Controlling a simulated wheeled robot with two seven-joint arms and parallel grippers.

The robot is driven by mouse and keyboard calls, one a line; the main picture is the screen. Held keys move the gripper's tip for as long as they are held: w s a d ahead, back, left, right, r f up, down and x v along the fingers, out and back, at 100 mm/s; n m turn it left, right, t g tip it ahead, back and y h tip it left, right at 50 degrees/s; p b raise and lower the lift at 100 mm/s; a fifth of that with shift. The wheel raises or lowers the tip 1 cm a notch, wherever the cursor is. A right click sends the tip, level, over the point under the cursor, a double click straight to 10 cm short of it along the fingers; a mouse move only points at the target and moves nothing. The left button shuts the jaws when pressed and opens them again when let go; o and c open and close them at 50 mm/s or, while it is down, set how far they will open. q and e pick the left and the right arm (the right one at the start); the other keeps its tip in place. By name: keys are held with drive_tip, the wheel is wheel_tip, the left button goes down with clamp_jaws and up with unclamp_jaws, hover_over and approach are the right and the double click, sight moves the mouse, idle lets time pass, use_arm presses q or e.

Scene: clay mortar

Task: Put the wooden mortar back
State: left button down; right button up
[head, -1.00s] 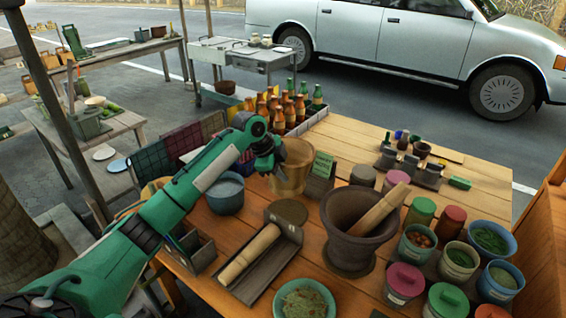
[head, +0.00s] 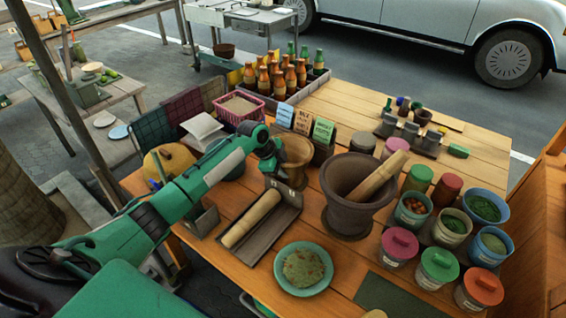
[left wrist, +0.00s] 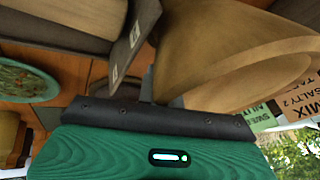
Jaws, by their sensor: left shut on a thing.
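The wooden mortar (head: 298,154) is a light brown, flared cup at the far end of the grey tray, left of the dark clay mortar (head: 345,205). My left gripper (head: 277,162) is shut on its near-left side. In the left wrist view the wooden mortar (left wrist: 225,45) fills the upper right, close above the gripper's dark edge. Its base is mostly hidden, so I cannot tell whether it touches the table. My right gripper is not in view.
A wooden pestle (head: 250,219) lies in the grey tray (head: 278,222). Label cards (head: 303,122) stand close behind the wooden mortar. A green plate (head: 316,284) is in front, and jars (head: 415,208) crowd the right. Bottles (head: 283,80) stand behind.

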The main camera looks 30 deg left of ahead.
use_arm(q)
drive_tip(key=shift+r, duration=0.2)
drive_tip(key=c, duration=1.9)
unclamp_jaws()
drive_tip(key=shift+f, duration=0.2)
drive_tip(key=o, duration=0.3)
drive_tip(key=shift+o, duration=0.2)
drive_tip(key=b+v, duration=0.2)
drive_tip(key=v, duration=1)
drive_tip(key=shift+s, duration=0.1)
